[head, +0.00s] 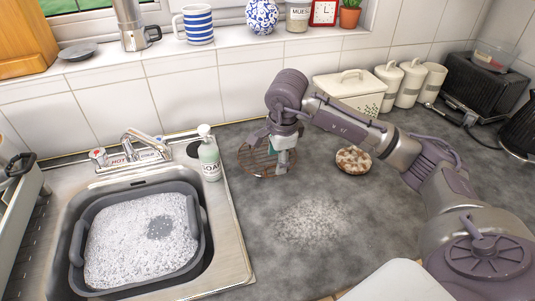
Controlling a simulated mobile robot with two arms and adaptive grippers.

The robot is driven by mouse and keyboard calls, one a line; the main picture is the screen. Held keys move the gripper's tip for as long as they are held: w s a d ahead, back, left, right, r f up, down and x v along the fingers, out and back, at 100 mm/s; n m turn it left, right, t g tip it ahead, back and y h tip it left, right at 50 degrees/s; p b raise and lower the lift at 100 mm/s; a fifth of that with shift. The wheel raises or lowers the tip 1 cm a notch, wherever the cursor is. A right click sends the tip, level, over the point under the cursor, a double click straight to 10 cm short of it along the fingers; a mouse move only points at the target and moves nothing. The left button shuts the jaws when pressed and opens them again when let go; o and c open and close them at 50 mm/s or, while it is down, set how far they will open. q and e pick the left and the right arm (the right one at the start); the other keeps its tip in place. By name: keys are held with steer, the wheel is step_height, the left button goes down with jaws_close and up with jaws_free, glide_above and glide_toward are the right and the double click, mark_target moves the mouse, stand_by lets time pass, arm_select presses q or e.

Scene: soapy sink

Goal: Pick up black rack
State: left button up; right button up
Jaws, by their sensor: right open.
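A round, brown-looking wire rack (256,163) lies on the grey counter, right of the soap bottle. I cannot tell for certain that it is the black rack; no other rack on this counter looks black. My right gripper (280,152) reaches in from the right and points down over the right part of this rack, with its fingers open. It hides part of the rack, and I cannot tell whether the fingers touch it. My left gripper is not in view.
The soap bottle (209,153) stands between the rack and the sink (240,262), which holds a grey tub (200,235) of suds. A round patterned item (353,160) lies to the right. White canisters (410,82) line the wall. The front counter is clear except for a whitish patch.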

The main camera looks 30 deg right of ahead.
mark_target(273, 166)
steer(key=f, duration=0.1)
steer(key=f+p, duration=0.1)
steer(key=w+f+p, duration=0.1)
steer(key=f, duration=0.1)
steer(key=shift+d, duration=0.35)
steer(key=shift+w+f, duration=0.1)
steer(key=shift+f, duration=0.5)
jaws_close()
